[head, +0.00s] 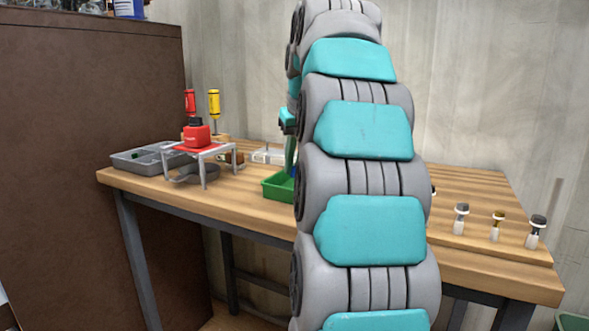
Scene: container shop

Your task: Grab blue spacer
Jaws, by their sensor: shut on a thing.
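My gripper (291,165) points down over the green tray (276,187) on the workbench, and my own arm hides much of it. It is shut on a small blue thing, the blue spacer (294,171), of which only a sliver shows at the fingertips. I cannot tell whether the spacer still touches the tray floor. The right part of the tray is hidden behind my arm.
Left of the tray, a red device (197,135) sits on a small metal stand (205,155), near a grey bin (150,158). Red and yellow screwdrivers (214,104) stand behind. Several small knobbed parts (498,222) stand at the bench's right.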

